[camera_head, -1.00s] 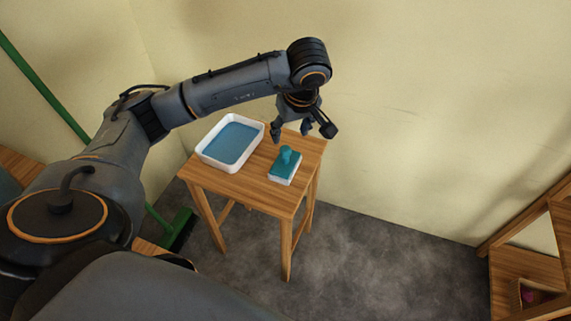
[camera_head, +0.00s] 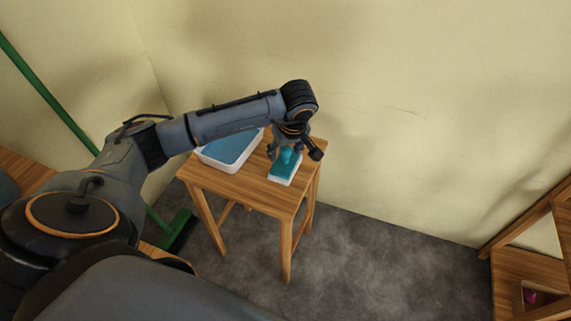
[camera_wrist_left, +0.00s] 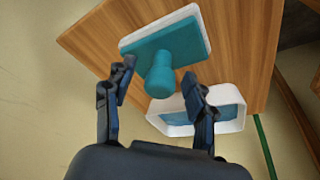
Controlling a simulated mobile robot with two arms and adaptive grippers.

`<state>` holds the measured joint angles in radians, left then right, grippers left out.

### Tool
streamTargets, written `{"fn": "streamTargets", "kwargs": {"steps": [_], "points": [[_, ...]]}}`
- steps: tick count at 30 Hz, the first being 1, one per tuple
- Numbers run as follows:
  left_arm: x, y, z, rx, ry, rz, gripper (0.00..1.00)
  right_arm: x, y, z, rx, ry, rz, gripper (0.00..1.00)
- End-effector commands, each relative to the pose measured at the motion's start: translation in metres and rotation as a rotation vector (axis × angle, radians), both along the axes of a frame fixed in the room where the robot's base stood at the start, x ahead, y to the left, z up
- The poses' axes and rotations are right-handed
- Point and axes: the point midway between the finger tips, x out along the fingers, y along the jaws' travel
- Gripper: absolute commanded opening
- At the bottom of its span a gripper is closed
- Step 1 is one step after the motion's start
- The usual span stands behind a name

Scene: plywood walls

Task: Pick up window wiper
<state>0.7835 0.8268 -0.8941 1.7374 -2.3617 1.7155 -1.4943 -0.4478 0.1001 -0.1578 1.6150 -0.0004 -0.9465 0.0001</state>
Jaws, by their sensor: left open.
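The window wiper (camera_head: 285,170) is a teal and white block with a rounded teal knob handle. It lies on the small wooden table in the head view, knob up. In the left wrist view the wiper (camera_wrist_left: 176,55) shows with its knob toward my fingers. My left gripper (camera_head: 293,152) is open and just above the wiper. In the left wrist view its two fingertips (camera_wrist_left: 158,82) stand apart on either side of the knob's end. I cannot tell whether they touch it. My right gripper is not in view.
A white tray (camera_head: 203,156) with blue inside stands on the wooden table (camera_head: 235,187), left of the wiper. A green broom (camera_head: 50,97) leans at the left wall. A wooden shelf (camera_head: 515,262) is at the far right. The grey floor between is clear.

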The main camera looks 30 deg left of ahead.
Motion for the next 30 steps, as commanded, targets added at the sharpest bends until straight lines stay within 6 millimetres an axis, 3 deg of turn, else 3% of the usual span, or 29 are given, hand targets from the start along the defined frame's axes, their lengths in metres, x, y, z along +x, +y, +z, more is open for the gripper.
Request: {"fn": "streamTargets", "kwargs": {"steps": [2,9,11,22,26,30], "points": [[0.0,0.0,0.001,-0.001,-0.001,0.0,0.56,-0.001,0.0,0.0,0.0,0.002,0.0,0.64],[0.0,0.0,0.001,-0.001,-0.001,0.0,0.09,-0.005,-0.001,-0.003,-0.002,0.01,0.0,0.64],[0.0,0.0,0.001,-0.001,-0.001,0.0,0.0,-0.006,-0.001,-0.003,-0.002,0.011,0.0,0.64],[0.001,0.0,0.005,0.0,-0.003,-0.001,0.0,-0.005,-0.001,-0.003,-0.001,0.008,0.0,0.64],[0.001,0.0,0.024,0.0,-0.005,-0.001,0.0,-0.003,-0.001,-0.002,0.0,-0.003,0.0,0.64],[0.001,0.0,0.054,0.0,-0.007,-0.001,0.0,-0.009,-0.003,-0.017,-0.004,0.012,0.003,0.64]]}}
